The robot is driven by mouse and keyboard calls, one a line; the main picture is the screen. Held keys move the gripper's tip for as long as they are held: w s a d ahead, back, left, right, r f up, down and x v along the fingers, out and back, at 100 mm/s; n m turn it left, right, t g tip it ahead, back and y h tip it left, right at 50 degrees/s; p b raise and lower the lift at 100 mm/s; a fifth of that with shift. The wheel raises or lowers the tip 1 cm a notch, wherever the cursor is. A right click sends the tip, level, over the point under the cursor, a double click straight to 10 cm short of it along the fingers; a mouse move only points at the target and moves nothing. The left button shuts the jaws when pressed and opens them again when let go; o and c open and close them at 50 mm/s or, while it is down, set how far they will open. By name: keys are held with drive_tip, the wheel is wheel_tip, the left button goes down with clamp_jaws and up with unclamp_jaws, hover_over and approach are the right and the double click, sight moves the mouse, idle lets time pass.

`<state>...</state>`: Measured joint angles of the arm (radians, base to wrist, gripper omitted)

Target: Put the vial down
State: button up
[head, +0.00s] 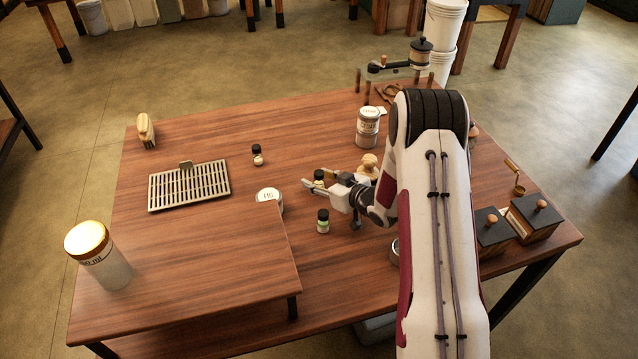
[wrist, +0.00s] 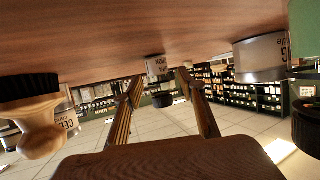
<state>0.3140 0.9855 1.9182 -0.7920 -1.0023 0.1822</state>
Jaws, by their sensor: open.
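A small black-capped vial (head: 319,175) stands among my fingers in the head view, partly hidden by the upper one. In the wrist view, which is upside down, a labelled black-capped vial (wrist: 160,98) shows between the two fingers, its base end toward the tabletop; it looks upright. My gripper (head: 308,196) reaches left, low over the table, jaws open; its fingers (wrist: 163,88) flank the vial with visible gaps. A green-labelled vial (head: 323,221) stands in front of the gripper, and another black-capped vial (head: 257,155) stands farther left.
A round white tin (head: 270,200) stands left of my gripper; a labelled canister (head: 368,128) and wooden-handled brush (wrist: 38,125) are behind. A slatted metal rack (head: 189,186) and gold-lidded jar (head: 100,255) are left. The front-left raised board (head: 200,260) has bare room.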

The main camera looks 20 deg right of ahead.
sight(319, 172)
clamp_jaws()
drive_tip(key=shift+r, duration=0.2)
idle(0.3)
drive_tip(key=shift+r, duration=4.8)
